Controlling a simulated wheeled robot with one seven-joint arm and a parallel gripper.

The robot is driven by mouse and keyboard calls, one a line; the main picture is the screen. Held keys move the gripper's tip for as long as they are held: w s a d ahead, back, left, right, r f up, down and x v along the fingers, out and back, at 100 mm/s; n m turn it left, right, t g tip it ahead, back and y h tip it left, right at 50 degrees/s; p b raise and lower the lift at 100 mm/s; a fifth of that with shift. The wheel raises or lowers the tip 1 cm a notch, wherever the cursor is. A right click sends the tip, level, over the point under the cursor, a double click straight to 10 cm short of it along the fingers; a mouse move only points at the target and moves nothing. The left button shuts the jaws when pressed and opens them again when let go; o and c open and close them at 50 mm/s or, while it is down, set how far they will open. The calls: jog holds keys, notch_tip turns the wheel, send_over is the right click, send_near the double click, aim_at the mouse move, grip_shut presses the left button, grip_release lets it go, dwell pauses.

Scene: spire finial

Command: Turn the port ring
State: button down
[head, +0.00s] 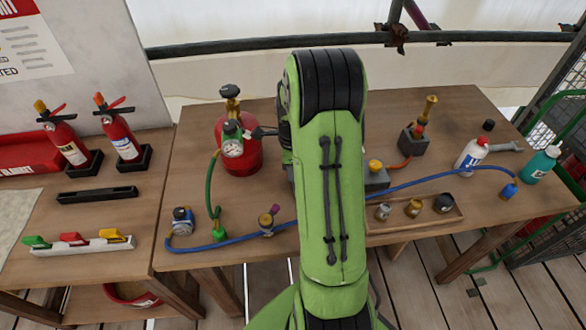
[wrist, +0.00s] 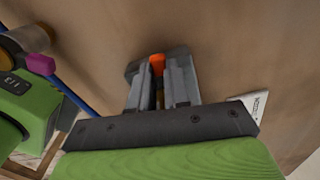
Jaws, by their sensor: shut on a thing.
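My gripper (wrist: 158,82) shows in the wrist view, its two grey fingers closed around a small part with an orange top (wrist: 157,62) and a brass-coloured piece below it. This part appears to be the port ring, but the fingers cover most of it. A dark grey block (wrist: 134,70) sits right behind the fingers. In the head view my green arm hides the gripper and the part it holds. A grey block (head: 378,183) with a yellow-brass knob (head: 375,166) shows just right of my arm.
A red gas cylinder (head: 240,150) with a gauge stands left of my arm. A blue hose (head: 420,181) crosses the table. A wooden tray (head: 425,221) holds small fittings. A brass torch-like piece (head: 427,110), a white bottle (head: 470,158) and a teal bottle (head: 541,165) stand right.

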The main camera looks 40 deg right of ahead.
jog(key=c, duration=1.1)
grip_release()
jog(key=shift+r, duration=0.1)
notch_tip(320, 180, up, 16)
jog(key=p, duration=0.4)
jog(key=shift+f, duration=0.2)
jog(key=s+a+r+n+t, duration=0.1)
jog(key=s+a+r+n, duration=0.2)
jog(key=a+n, duration=0.3)
jog(key=s+a+r+n+t+h, duration=0.1)
jog(key=s+a+r+n, duration=0.2)
jog(key=a+n, duration=0.25)
jog(key=s+a+r+n+t, duration=0.2)
jog(key=s+a+r+n, duration=0.15)
jog(key=a+n, duration=0.25)
jog(key=s+a+n, duration=0.1)
jog(key=s+n, duration=0.1)
jog(key=n, duration=0.1)
jog(key=s+a+f+n+t, duration=0.1)
jog(key=s+n, duration=0.1)
jog(key=n, duration=0.1)
jog(key=s+a+f+n+y, duration=0.1)
jog(key=s+n, duration=0.1)
jog(key=n, duration=0.1)
jog(key=shift+s+a+t, duration=0.3)
jog(key=shift+s+a, duration=0.05)
jog(key=shift+a, duration=0.05)
